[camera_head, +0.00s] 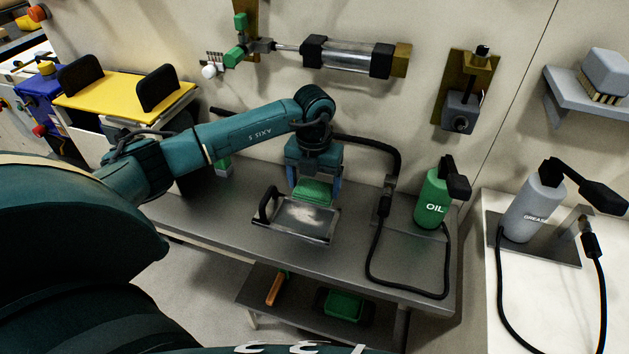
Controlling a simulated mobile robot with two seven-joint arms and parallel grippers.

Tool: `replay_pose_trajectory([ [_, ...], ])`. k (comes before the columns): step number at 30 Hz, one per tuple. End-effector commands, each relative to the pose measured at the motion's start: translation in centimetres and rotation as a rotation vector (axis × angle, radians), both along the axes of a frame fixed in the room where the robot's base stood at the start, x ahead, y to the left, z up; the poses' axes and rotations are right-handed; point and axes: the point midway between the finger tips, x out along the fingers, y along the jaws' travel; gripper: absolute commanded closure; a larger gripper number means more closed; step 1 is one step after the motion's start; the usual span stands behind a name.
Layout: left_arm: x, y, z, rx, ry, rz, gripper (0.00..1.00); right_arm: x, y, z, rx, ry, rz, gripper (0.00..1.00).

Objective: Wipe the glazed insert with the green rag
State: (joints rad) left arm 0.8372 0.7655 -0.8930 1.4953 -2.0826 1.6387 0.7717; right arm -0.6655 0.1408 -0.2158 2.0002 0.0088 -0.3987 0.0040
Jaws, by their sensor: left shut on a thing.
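My left gripper (315,185) points down over the grey metal bench, shut on the green rag (314,191). The rag shows as a folded green block between the two blue fingers. The glazed insert (305,220) is a shiny tray-like plate with a dark handle on its left side, lying on the bench. The rag is at the far edge of the insert; I cannot tell whether it touches the surface. The insert's far edge is partly hidden by the rag and gripper. My right gripper is out of view.
A green OIL bottle (432,200) with a black hose stands to the right on the bench. A grey GREASE bottle (531,208) stands on the white counter. A green bin (343,305) and an orange-handled tool (275,290) are on the lower shelf. The bench's front strip is clear.

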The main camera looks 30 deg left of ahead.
Motion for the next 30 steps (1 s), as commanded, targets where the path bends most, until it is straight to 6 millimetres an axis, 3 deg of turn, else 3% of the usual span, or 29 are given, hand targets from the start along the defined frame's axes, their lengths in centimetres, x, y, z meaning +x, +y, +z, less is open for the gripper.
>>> replay_pose_trajectory([
  [8, 0.0, 0.0, -1.4, 0.000, 0.000, -0.001, 0.45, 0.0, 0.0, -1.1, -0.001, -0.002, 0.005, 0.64],
  [22, 0.0, 0.0, -7.7, 0.000, 0.001, -0.002, 0.45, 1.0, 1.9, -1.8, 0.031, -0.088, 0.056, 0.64],
  [24, -0.3, 1.3, -6.9, 0.003, -0.001, 0.001, 0.45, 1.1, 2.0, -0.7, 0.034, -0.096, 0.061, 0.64],
  [30, -0.8, 3.5, -6.9, 0.001, 0.000, -0.001, 0.45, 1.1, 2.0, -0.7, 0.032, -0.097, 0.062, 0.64],
])
